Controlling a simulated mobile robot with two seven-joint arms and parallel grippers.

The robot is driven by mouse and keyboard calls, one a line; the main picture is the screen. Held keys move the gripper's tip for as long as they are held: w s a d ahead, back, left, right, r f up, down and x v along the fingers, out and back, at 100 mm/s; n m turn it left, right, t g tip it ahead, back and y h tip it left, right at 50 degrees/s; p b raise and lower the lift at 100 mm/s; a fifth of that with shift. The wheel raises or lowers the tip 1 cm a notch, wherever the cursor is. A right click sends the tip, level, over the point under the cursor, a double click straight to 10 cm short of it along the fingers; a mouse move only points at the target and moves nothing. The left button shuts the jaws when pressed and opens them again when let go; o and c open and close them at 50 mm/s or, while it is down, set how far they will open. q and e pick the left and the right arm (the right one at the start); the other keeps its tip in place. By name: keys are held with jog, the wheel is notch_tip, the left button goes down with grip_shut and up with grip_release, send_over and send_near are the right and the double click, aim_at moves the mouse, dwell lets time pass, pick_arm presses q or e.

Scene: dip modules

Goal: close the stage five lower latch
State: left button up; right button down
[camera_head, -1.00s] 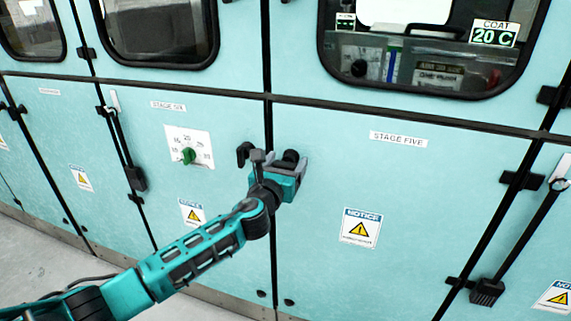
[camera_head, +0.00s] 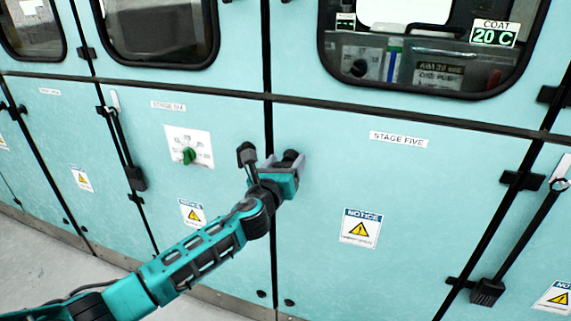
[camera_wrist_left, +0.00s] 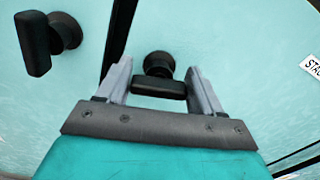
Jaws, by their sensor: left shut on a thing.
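The stage five lower latch (camera_wrist_left: 158,88) is a black handle on a round black knob at the left edge of the stage five door (camera_head: 400,190). In the head view the latch (camera_head: 290,157) is partly hidden by my left gripper (camera_head: 283,165). In the left wrist view my left gripper (camera_wrist_left: 159,72) has its two grey fingers on either side of the handle, which lies crosswise between them. The gripper is shut on the handle. My right gripper is not in view.
Another black latch (camera_head: 246,156) sits just left of the gripper on the stage six door (camera_head: 165,145), across the dark seam; it shows in the left wrist view too (camera_wrist_left: 45,42). A green dial (camera_head: 189,156) is further left. Door bars stand at both sides.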

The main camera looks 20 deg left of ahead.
pick_arm(q)
jog(key=n, duration=0.3)
jog(key=shift+n, duration=0.3)
jog(key=n, duration=0.3)
jog(key=shift+a+f+n, duration=0.1)
jog(key=shift+a+n, duration=0.05)
jog(key=shift+n, duration=0.25)
jog(key=n, duration=0.4)
jog(key=shift+f+b, duration=0.1)
jog(key=shift+b, duration=0.25)
jog(key=shift+n, duration=2)
jog(key=o, duration=1)
jog(key=shift+c, duration=0.2)
